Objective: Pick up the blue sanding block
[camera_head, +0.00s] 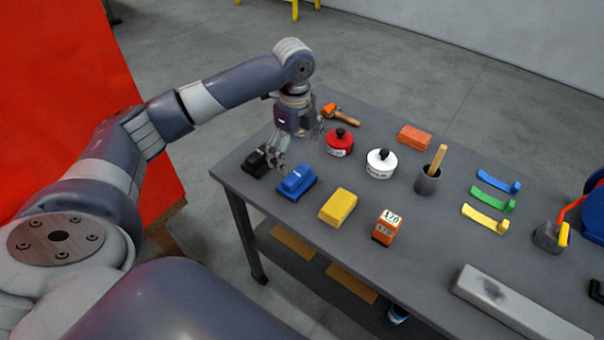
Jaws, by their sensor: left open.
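The blue sanding block (297,182) lies on the grey table near its left front edge. A black block (256,162) lies just left of it, and a yellow block (338,207) lies to its right. My left gripper (279,160) points down, open and empty, over the gap between the black block and the blue block. Its fingers look slightly behind and above the blue block; the exact height is hard to tell. My right gripper is not in view.
A red panel (70,80) stands left.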

